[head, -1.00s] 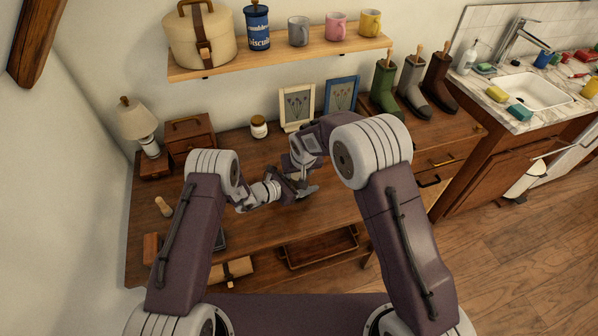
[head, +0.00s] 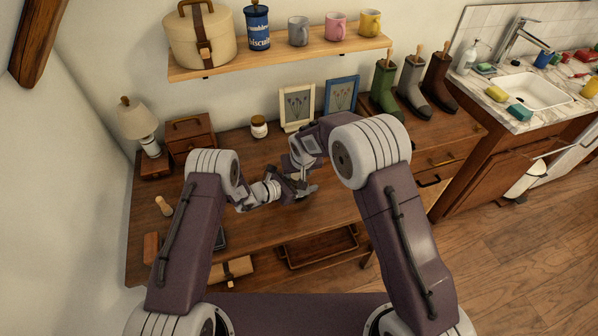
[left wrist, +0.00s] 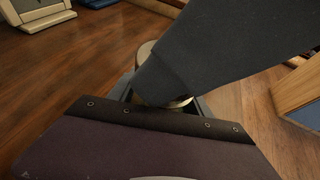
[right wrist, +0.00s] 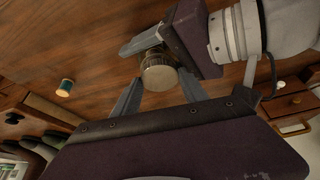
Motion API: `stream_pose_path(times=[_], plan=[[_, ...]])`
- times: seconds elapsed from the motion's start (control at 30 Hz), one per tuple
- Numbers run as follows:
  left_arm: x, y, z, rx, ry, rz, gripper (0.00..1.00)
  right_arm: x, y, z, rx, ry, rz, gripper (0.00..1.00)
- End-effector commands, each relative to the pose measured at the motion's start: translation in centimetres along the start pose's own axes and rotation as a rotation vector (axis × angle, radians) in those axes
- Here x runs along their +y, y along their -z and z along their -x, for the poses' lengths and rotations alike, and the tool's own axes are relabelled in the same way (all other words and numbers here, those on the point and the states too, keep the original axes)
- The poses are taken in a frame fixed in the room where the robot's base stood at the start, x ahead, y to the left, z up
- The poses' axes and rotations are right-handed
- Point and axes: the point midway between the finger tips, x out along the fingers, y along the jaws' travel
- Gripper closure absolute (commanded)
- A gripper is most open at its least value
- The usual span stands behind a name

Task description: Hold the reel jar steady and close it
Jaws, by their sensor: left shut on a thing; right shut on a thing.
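The reel jar (right wrist: 158,76) shows in the right wrist view as a round, pale metallic lid and a short glassy body. My left gripper (right wrist: 150,42) is shut on the jar from the side. My right gripper (right wrist: 160,80) has its fingers on either side of the lid and is shut on it. In the left wrist view, part of the jar's lid (left wrist: 146,52) shows behind a dark part of my right gripper, which hides most of the jar. In the head view my grippers meet over the table and hide the jar. I cannot tell how far the lid is seated.
A thread reel (right wrist: 65,87) stands on the wooden table (head: 330,205). A small labelled jar (head: 259,127) and two picture frames (head: 297,107) stand at the back. A lamp (head: 137,122) and a wooden box (head: 190,135) are at the left. The table right of my grippers is clear.

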Motion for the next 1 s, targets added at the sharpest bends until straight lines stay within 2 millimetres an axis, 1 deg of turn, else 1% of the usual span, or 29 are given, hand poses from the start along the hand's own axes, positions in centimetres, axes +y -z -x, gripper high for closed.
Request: stream_pose_path(times=[0.03,0.07,0.67,0.77,0.9,1.0], plan=[[-0.1,-0.9,-0.1,-0.023,0.009,-0.019,1.00,0.3,-1.6,-1.1,-0.037,-0.008,0.005,0.87],[-0.1,-0.9,-0.1,-0.023,0.009,-0.019,1.00,0.3,-1.5,-1.1,-0.037,-0.008,0.005,0.42],[-0.2,-0.9,-0.1,-0.022,0.012,-0.020,1.00,0.2,-1.5,-1.0,-0.036,-0.008,0.005,0.42],[-0.2,-0.9,-0.1,-0.021,0.011,-0.020,1.00,0.2,-1.5,0.1,-0.036,-0.008,0.006,0.42],[0.0,-0.9,-0.1,-0.022,0.006,-0.016,1.00,0.1,-1.4,2.1,-0.034,-0.007,0.007,0.42],[0.0,-0.8,-0.1,-0.020,0.005,-0.013,1.00,0.1,-1.3,3.0,-0.031,-0.006,0.005,0.42]])
